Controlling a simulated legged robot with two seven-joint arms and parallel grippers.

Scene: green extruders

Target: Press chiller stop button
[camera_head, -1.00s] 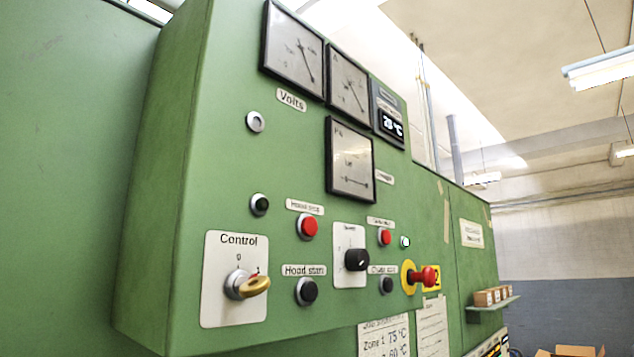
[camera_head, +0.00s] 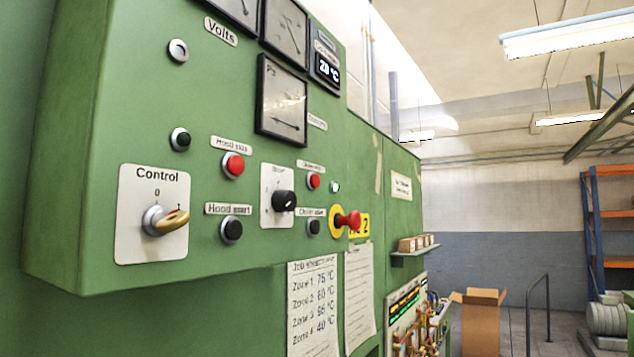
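The green control panel (camera_head: 120,90) fills the left and middle of the head view. A red button (camera_head: 313,181) sits under a small label (camera_head: 310,166) that is too blurred to read for certain. A black button (camera_head: 313,227) is below it, under another blurred label (camera_head: 312,212). Another red button (camera_head: 232,166) sits to the left, under a label that appears to read "Hood stop". A black "Hood start" button (camera_head: 231,230) is beneath it. A red mushroom knob (camera_head: 352,220) on a yellow disc juts out at the right. Neither of my grippers is in view.
Paper sheets (camera_head: 314,303) hang below. A small shelf with boxes (camera_head: 414,246) projects at the right. An open cardboard box (camera_head: 480,318) and open floor lie beyond.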

